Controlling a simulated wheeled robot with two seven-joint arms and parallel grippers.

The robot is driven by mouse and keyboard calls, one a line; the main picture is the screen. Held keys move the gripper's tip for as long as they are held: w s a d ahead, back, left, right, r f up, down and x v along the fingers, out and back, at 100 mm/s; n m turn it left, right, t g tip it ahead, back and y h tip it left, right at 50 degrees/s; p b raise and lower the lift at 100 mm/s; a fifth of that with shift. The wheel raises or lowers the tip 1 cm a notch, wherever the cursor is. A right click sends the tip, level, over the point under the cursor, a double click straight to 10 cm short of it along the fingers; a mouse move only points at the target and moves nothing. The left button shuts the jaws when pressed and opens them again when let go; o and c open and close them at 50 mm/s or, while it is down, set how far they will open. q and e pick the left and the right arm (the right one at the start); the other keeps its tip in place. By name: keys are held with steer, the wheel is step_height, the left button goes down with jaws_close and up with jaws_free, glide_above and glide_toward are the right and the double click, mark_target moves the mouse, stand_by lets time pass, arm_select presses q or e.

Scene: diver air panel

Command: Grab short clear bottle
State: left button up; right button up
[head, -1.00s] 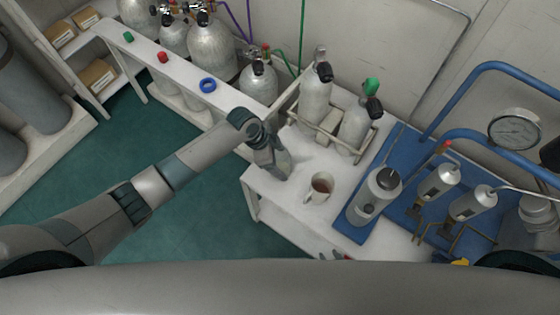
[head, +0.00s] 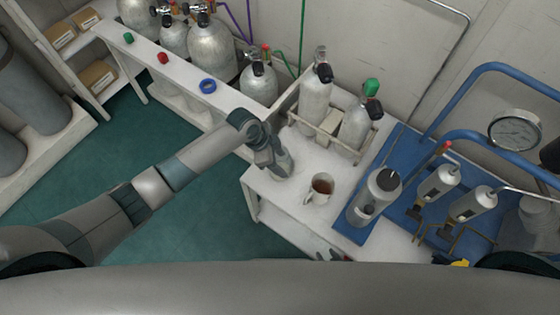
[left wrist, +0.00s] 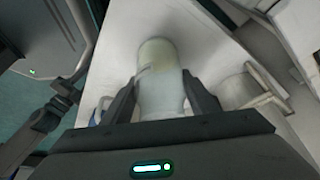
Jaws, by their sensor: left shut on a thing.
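The short clear bottle (left wrist: 160,75) is pale and translucent in the left wrist view, between the two dark fingers of my left gripper (left wrist: 160,97). The fingers are shut on its sides. Its far end points up the picture, over the white tabletop. I cannot tell whether the bottle touches the table. My right gripper is not in view.
A mug of brown liquid (head: 320,188) stands close on the right. Behind is a rack (head: 338,145) with two grey cylinders. A blue panel (head: 353,226) with a metal canister (head: 372,200) lies further right. The table's front-left edge drops to the green floor (head: 190,230).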

mark_target(280, 152)
arm_select(q)
steer(key=shift+r, duration=0.2)
arm_select(e)
steer(key=shift+d, duration=0.1)
arm_select(q)
steer(key=shift+r, duration=2.75)
step_height(280, 152, up, 4)
steer(key=shift+b, duration=0.3)
arm_select(e)
steer(key=shift+w+a+r+t, duration=0.15)
steer(key=shift+w+a+r, duration=0.1)
steer(key=shift+w, duration=0.2)
steer(key=shift+w+a+r+t, duration=0.15)
steer(key=shift+w+a+r, duration=0.1)
steer(key=shift+w, duration=0.15)
steer(key=shift+d, duration=0.1)
steer(key=shift+d, duration=0.2)
